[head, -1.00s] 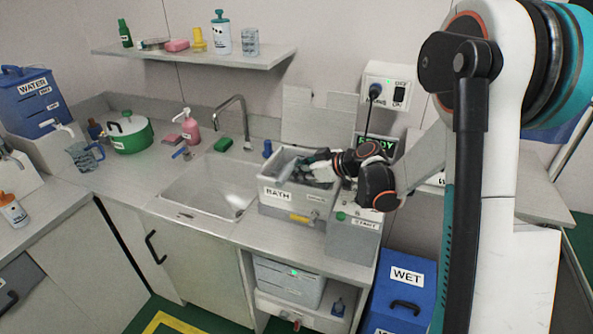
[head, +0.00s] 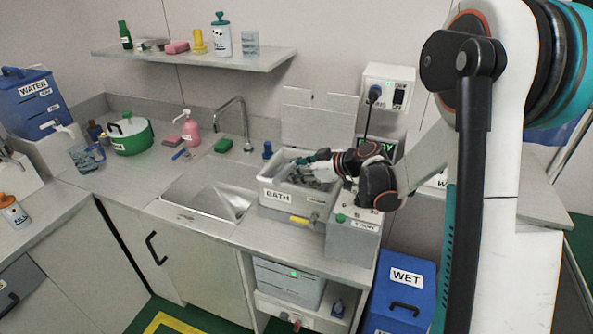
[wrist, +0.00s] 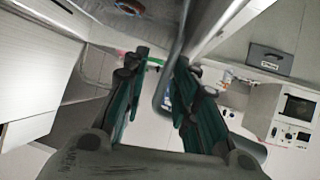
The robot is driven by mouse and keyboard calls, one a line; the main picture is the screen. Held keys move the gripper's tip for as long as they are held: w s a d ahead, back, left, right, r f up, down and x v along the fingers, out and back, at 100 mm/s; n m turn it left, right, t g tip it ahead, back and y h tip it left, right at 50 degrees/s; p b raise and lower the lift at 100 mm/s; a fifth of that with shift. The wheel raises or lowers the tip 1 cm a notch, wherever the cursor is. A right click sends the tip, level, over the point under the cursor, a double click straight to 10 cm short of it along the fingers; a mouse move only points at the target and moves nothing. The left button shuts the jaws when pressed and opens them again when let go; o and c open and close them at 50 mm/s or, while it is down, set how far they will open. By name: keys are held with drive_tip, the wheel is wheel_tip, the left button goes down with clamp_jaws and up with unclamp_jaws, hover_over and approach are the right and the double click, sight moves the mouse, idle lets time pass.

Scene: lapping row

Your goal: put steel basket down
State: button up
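My gripper (head: 306,163) is at the open top of the grey tub marked BATH (head: 276,195), reaching in from the right. In the wrist view its two green-and-black fingers (wrist: 161,62) stand apart, with a clear gap between the tips. A curved grey tube (wrist: 165,92) shows in that gap; I cannot tell whether it is part of the basket or something behind. I cannot make out the steel basket for certain in either view; the inside of the tub is partly hidden by the gripper.
The sink (head: 205,200) with its tap (head: 246,125) lies left of the tub. A grey box with a green button (head: 352,235) stands close on its right. A wall socket box (head: 388,90) with a cable is behind. Counter is free around the sink's left.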

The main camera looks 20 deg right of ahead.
drive_tip(key=p+v, duration=0.2)
drive_tip(key=v, duration=0.9)
drive_tip(key=shift+s+d, duration=0.2)
drive_tip(key=shift+s, duration=0.05)
idle(0.5)
